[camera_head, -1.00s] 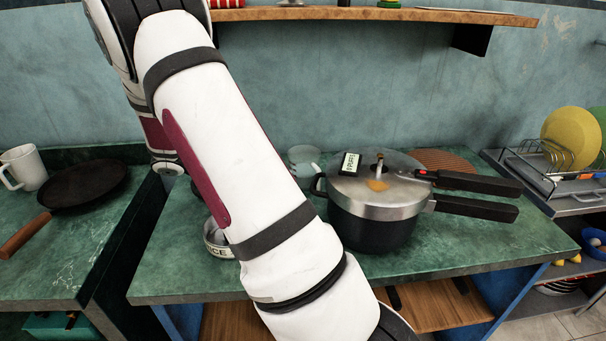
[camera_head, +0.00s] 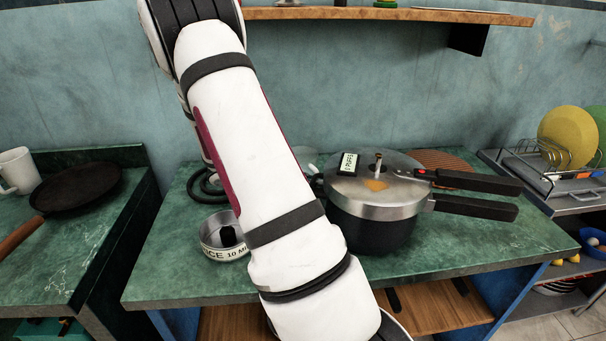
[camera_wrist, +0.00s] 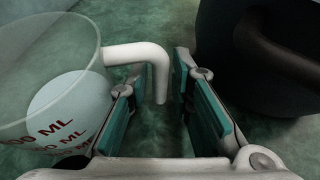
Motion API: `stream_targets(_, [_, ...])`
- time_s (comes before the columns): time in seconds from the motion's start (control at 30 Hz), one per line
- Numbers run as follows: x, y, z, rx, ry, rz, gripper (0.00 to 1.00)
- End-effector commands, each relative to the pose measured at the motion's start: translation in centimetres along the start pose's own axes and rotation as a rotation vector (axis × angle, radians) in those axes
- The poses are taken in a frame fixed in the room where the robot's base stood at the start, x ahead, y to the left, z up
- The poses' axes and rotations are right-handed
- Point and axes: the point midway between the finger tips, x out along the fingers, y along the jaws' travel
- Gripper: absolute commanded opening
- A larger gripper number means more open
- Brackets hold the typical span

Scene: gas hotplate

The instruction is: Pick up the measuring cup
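The measuring cup (camera_wrist: 45,75) is clear with red ML markings and fills the left of the wrist view. Its white handle (camera_wrist: 135,53) reaches right and bends down, and its end shows between the fingers of my gripper (camera_wrist: 156,85). The fingers are apart, with gaps visible beside the handle; I cannot tell whether either one touches it. In the head view only a small pale part of the cup (camera_head: 304,156) shows past my arm, and my gripper is hidden there.
A pressure cooker (camera_head: 372,224) stands close on the right; its dark side (camera_wrist: 260,75) shows in the wrist view. A round labelled tin (camera_head: 212,243) and a dark coil (camera_head: 203,184) lie left of my arm. A shelf (camera_head: 400,14) hangs above. The counter's front right is clear.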

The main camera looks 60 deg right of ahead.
Motion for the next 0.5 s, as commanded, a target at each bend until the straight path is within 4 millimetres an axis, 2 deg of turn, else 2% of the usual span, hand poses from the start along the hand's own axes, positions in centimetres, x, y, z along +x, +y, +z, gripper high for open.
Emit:
stream_targets(0.2, [0.14,0.01,0.0,0.0,0.0,0.001,0.21])
stream_targets(0.3, [0.14,0.01,0.0,0.0,0.0,0.001,0.0])
stream_targets(0.5, [0.12,0.02,0.03,0.001,0.0,0.001,0.0])
